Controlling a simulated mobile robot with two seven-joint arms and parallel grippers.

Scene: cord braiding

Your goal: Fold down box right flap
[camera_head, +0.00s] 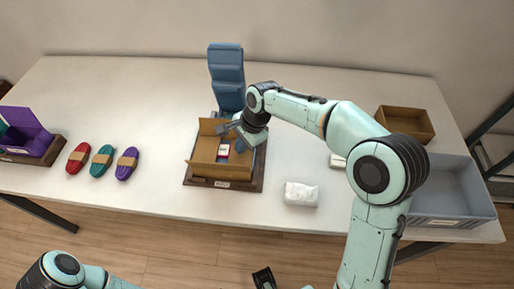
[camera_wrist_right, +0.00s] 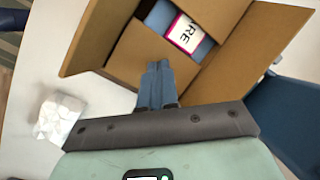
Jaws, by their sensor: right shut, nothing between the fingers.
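An open brown cardboard box (camera_head: 205,150) stands on a dark base board. Its front panel (camera_head: 222,171) slopes outward, and a back flap stands up. In the right wrist view, cardboard panels (camera_wrist_right: 264,40) surround the opening. Inside are something blue and a white, pink-edged label (camera_wrist_right: 185,33). My right gripper (camera_head: 228,127) reaches over the box's back right; its shut, empty fingers (camera_wrist_right: 158,68) overlap the near cardboard panel in the wrist view. Contact is unclear. A dark gripper-like part, probably my left gripper (camera_head: 264,278), shows at the bottom edge.
A blue upright stand (camera_head: 227,75) rises behind the box. A white packet (camera_head: 301,194) lies to its right front. Red, teal and purple cord bundles (camera_head: 103,160) lie left. A brown tray (camera_head: 405,122) and grey bin (camera_head: 455,190) stand right. Table between cords and box is clear.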

